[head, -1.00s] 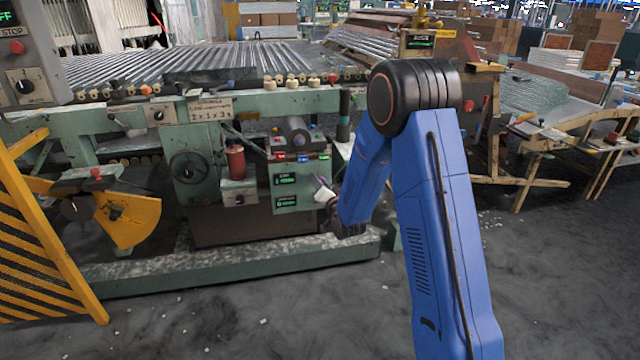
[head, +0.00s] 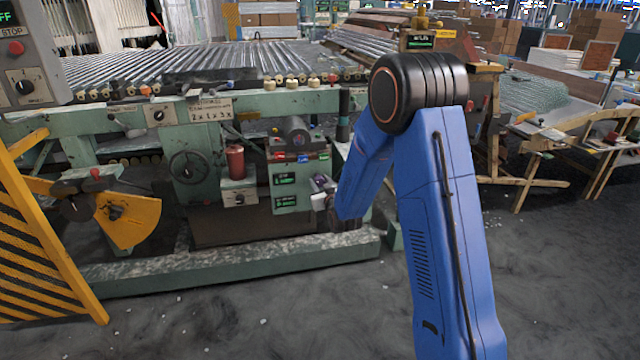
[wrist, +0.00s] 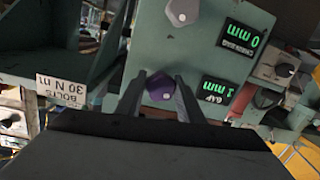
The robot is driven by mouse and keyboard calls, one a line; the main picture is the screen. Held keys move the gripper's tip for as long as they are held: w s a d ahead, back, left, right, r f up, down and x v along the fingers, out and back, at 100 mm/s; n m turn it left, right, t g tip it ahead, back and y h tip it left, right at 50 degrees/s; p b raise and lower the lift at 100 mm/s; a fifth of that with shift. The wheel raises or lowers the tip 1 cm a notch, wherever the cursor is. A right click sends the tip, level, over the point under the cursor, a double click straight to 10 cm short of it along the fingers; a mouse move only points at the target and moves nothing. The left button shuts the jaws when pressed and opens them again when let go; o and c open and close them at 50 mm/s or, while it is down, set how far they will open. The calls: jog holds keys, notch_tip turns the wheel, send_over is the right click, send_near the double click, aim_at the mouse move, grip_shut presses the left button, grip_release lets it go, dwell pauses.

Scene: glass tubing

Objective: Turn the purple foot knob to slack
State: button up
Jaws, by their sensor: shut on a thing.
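The purple foot knob (wrist: 159,87) sits on the green machine panel (wrist: 205,48) in the wrist view, with a small pale mark on its front. My gripper (wrist: 160,80) has one finger on each side of the knob and is shut on it. In the head view my gripper (head: 323,198) is at the right side of the panel, partly hidden by my blue forearm. A small patch of purple (head: 320,182) shows there beside it.
Two green displays, reading 1 mm (wrist: 218,91) and 0 mm (wrist: 240,38), are right of the knob in the wrist view. A grey knob (wrist: 182,12) is above it. A yellow striped barrier (head: 45,240) stands at the left; the floor in front (head: 250,310) is mostly clear.

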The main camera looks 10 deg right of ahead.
jog(key=n, duration=0.4)
jog(key=shift+a+h, duration=0.1)
jog(key=shift+h, duration=0.2)
jog(key=n, duration=0.4)
jog(key=shift+h, duration=0.4)
jog(key=n+h, duration=0.1)
jog(key=n, duration=0.3)
jog(key=shift+f, duration=0.1)
jog(key=shift+n, duration=1.6)
jog(key=shift+s, duration=0.1)
jog(key=o, duration=1.1)
jog(key=shift+c, duration=0.2)
